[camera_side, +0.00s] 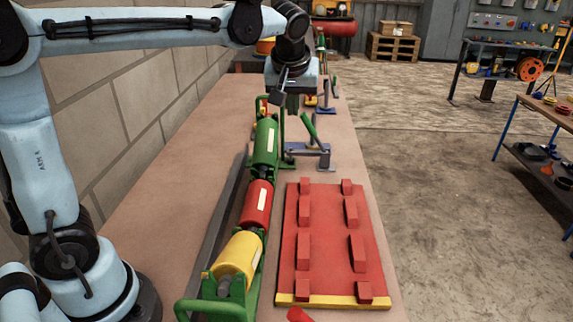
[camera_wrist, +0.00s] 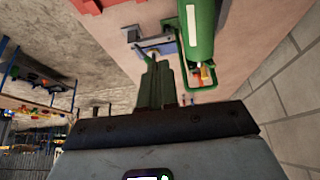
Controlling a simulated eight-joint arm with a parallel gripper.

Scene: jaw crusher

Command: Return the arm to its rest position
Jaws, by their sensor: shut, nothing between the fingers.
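My arm reaches across from the left in the side view. My gripper (camera_side: 291,104) points down over the bench, near the far end of the green cylinder (camera_side: 265,143). In the wrist view the fingers of my gripper (camera_wrist: 162,75) are together with nothing between them. The green cylinder also shows in the wrist view (camera_wrist: 196,30), to the right of the fingers. Whether the fingertips touch anything below cannot be told.
A red cylinder (camera_side: 257,204) and a yellow cylinder (camera_side: 239,255) line up nearer the camera. A red plate with blocks (camera_side: 328,245) lies to their right. A blue clamp with a green handle (camera_side: 312,150) stands beside the green cylinder. A block wall (camera_side: 130,100) borders the bench's left.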

